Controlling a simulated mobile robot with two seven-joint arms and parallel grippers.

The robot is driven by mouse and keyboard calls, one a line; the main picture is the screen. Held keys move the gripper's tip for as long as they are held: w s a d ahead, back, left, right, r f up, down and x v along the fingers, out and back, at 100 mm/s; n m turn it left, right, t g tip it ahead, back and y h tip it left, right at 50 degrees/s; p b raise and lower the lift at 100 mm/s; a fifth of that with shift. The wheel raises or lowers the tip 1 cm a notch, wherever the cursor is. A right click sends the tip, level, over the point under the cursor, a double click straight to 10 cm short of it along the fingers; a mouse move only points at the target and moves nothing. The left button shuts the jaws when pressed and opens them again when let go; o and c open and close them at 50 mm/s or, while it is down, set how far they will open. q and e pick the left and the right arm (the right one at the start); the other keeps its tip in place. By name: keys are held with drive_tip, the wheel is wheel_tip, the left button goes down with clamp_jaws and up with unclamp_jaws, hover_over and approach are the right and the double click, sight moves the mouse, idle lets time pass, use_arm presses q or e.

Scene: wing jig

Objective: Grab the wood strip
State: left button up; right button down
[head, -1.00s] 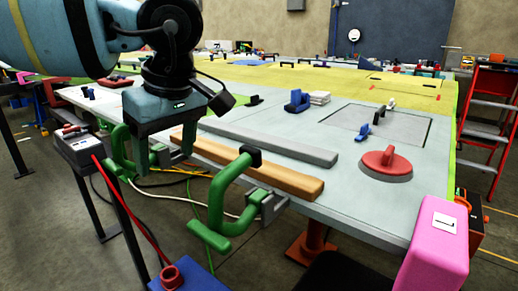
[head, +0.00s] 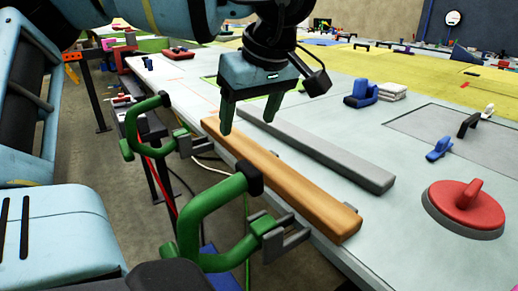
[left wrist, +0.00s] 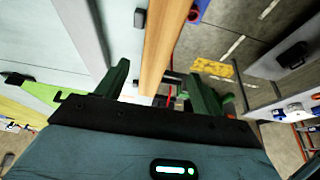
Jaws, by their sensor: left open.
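The wood strip (head: 285,180) is a long orange-brown bar lying along the near edge of the table. It also shows in the left wrist view (left wrist: 156,45), running up from between the fingers. Whether the fingers touch the strip cannot be told. My right gripper is not in view.
A grey bar (head: 320,150) lies parallel beside the strip. Green clamps (head: 215,220) are fixed along the table edge near the strip. A red suction-cup handle (head: 466,205) and a blue tool (head: 361,93) stand on the pale table (head: 330,90).

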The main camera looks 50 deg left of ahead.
sight(247, 145)
use_arm(q)
drive_tip(key=shift+w+d+x, duration=0.1)
drive_tip(key=shift+d+x, duration=0.05)
drive_tip(key=shift+x, duration=1.35)
drive_tip(key=shift+w+d+x, duration=0.15)
drive_tip(key=shift+d+x, duration=0.05)
drive_tip(key=shift+x, duration=1.3)
drive_tip(key=shift+f, duration=0.1)
drive_tip(key=c, duration=1.2)
